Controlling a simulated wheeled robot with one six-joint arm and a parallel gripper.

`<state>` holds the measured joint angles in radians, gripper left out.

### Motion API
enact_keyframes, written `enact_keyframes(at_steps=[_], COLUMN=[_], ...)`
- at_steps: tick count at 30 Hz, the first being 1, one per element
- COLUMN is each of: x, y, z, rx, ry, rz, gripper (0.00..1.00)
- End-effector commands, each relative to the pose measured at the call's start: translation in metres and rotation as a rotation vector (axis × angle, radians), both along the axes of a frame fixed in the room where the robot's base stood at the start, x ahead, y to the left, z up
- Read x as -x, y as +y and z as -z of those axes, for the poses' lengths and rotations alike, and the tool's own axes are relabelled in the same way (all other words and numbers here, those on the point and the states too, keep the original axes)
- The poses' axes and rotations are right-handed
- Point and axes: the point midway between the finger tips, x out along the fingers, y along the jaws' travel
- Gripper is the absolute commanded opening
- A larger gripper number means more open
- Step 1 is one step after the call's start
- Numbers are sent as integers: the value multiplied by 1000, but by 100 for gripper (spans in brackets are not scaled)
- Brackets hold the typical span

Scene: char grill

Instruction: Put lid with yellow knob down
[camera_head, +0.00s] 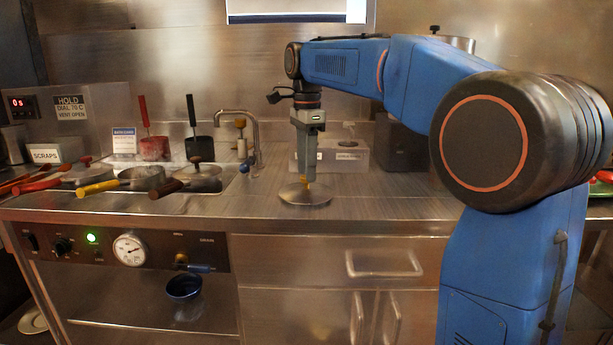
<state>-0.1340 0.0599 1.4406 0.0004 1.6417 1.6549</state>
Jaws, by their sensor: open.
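The lid (305,196) is a round, shallow metal disc with a small yellow knob (306,181) on top. It appears to lie flat on the steel counter (385,207), near its front edge. My gripper (306,174) points straight down above the lid, with its fingertips at the knob. The fingers look edge-on from here, so the gap between them does not show, but the gripper is open. Part of the knob is hidden by the fingers.
Pans with red, yellow (141,178) and brown handles sit to the left. A faucet (255,135) and tools in red and black holders (199,147) stand behind. A labelled metal box (347,156) is behind right. The counter right of the lid is clear.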

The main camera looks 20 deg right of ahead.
Motion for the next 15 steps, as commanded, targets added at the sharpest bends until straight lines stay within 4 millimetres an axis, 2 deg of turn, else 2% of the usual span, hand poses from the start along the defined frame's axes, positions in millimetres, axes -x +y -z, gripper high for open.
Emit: enact_keyframes(at_steps=[3, 9, 15], x=[-1, -1, -1], y=[0, 0, 0], z=[-25, -61, -83], rx=[0, 0, 0], ry=[-3, -2, -1], rz=[0, 0, 0], gripper=[44, 44, 44])
